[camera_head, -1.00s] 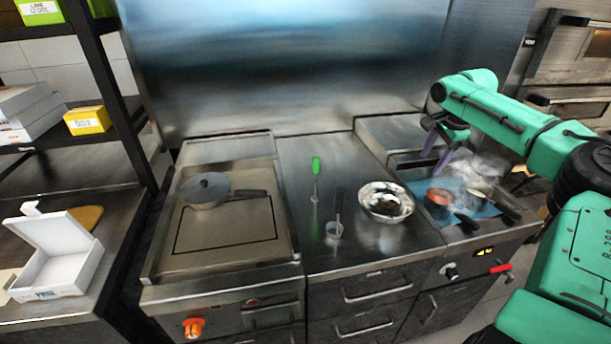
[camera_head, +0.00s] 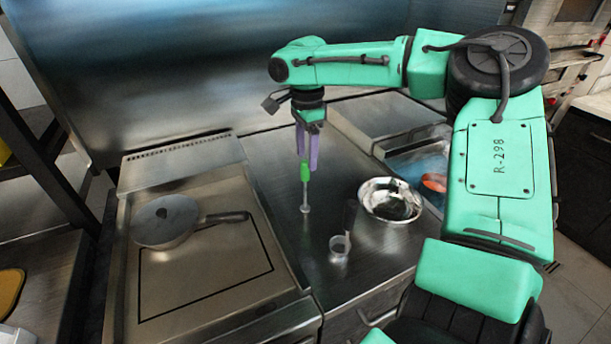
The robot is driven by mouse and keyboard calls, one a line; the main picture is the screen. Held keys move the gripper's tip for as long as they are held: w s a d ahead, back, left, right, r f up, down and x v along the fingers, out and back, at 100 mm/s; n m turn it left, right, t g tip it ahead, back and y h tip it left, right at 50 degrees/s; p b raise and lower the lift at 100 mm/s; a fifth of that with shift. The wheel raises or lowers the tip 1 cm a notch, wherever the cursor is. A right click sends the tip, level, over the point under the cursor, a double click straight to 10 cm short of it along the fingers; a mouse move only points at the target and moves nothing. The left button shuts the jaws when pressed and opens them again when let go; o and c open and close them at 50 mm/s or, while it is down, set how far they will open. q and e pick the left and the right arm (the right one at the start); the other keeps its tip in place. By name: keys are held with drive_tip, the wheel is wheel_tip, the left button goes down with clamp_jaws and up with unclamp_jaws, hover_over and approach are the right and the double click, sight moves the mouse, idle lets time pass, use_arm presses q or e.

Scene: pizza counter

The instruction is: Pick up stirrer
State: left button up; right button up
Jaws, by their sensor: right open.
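The stirrer (camera_head: 305,190), a tool with a green handle and a thin grey shaft, stands upright on the steel counter. My right gripper (camera_head: 308,163) points down directly above it, with its purple fingers open at the top of the green handle. The fingers appear to sit on either side of the handle's top, but I cannot tell whether they touch it. My left gripper is out of view.
A small clear cup (camera_head: 339,246) with a dark-handled tool (camera_head: 349,215) stands in front and to the right. A metal bowl (camera_head: 391,200) is further right. A lidded pan (camera_head: 166,219) rests on the griddle (camera_head: 205,285) at left. The steel wall (camera_head: 200,70) is behind.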

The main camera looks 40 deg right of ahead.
sight(305, 161)
drive_tip(key=f, duration=0.2)
drive_tip(key=w+f+p, duration=0.1)
drive_tip(key=f, duration=0.1)
drive_tip(key=shift+d+f, duration=0.2)
drive_tip(key=shift+f, duration=0.2)
drive_tip(key=shift+d+f, duration=0.1)
drive_tip(key=shift+f, duration=0.2)
drive_tip(key=shift+s, duration=0.1)
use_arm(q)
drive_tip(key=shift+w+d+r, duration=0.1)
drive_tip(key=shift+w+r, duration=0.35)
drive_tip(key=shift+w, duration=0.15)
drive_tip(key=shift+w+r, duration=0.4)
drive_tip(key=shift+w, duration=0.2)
use_arm(e)
clamp_jaws()
